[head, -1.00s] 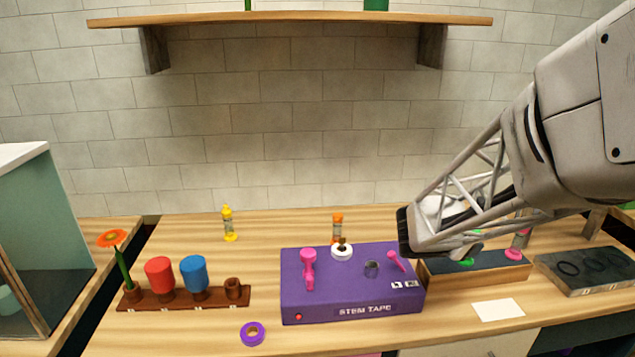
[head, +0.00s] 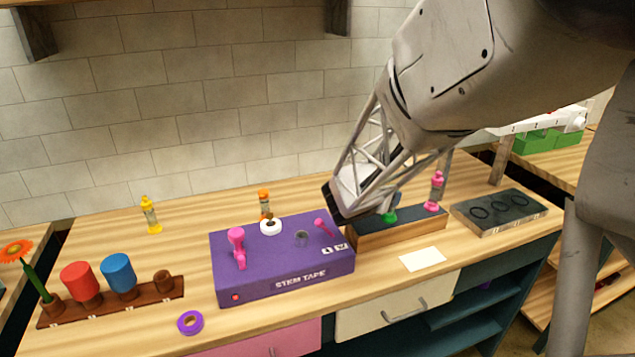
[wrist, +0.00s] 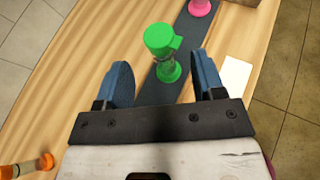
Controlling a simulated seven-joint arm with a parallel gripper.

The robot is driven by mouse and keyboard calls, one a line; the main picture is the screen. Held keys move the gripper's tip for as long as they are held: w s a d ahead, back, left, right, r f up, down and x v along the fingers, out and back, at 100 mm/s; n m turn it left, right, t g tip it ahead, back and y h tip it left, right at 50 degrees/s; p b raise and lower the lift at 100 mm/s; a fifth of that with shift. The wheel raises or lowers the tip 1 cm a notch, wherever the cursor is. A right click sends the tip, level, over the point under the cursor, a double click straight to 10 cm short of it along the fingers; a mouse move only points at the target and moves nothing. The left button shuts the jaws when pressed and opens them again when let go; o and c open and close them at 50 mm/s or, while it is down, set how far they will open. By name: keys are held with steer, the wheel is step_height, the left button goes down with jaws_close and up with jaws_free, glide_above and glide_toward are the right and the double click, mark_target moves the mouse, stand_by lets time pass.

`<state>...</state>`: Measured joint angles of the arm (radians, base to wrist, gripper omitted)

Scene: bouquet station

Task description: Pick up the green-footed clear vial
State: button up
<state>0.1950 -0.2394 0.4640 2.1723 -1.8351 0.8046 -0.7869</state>
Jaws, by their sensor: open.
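The green-footed clear vial (wrist: 166,60) stands on a dark-topped wooden block in the wrist view. It has a green cap, a clear middle and a green foot. In the head view only a little of its green (head: 390,216) shows below my arm; the rest is hidden. My gripper (wrist: 163,75) is open in the wrist view, with one blue finger on each side of the vial. I see gaps between the fingers and the vial.
A pink-footed vial (head: 435,192) stands on the same block (head: 410,228), farther right. The purple stem tape box (head: 283,268) is just left of it. An orange-capped vial (head: 264,203) stands behind the box. A white card (head: 423,259) lies in front of the block.

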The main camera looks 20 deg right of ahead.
steer(key=shift+w+d+f, duration=0.15)
steer(key=shift+d, duration=0.1)
steer(key=shift+x, duration=2.6)
steer(key=shift+c, duration=0.4)
jaws_close()
